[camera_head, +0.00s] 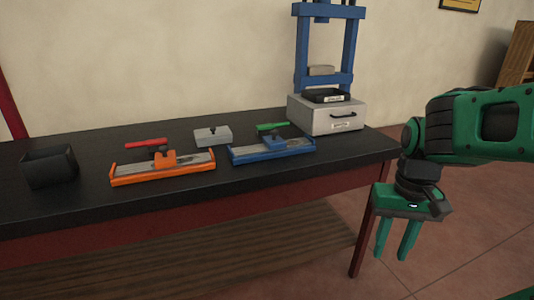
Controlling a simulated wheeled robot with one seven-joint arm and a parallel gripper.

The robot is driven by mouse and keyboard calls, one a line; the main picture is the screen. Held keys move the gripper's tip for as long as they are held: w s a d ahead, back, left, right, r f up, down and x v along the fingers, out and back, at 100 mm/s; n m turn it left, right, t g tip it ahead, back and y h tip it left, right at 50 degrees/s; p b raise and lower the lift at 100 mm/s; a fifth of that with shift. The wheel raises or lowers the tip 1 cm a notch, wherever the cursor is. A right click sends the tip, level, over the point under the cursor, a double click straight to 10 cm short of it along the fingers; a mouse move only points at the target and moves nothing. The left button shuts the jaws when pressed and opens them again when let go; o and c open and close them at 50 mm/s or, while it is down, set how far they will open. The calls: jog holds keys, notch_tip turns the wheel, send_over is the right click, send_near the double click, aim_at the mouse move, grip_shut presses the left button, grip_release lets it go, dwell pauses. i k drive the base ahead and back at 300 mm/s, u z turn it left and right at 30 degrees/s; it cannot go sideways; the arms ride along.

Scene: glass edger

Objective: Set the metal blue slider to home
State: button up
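The blue slider (274,143) sits on a long blue-edged rail base (245,157) with a grey metal track, on the black tabletop. It stands a little right of the track's middle and has a dark knob on top. Any home mark is too small to make out. My green gripper (394,254) hangs at the right, off the table's right end and well apart from the slider. Its two fingers point down with a gap between them and nothing in it.
An orange slider base (122,182) lies left of the blue one. A grey block (204,136), red tool (146,142), green tool (272,126) and black bin (48,169) are on the table (80,206). A grey drawer box (312,118) and blue press frame (300,45) stand behind right.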

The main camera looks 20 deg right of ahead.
aim_at(274, 142)
jog(key=k, duration=0.5)
jog(key=u, duration=0.45)
jog(key=i, duration=1.55)
jog(key=z, duration=0.5)
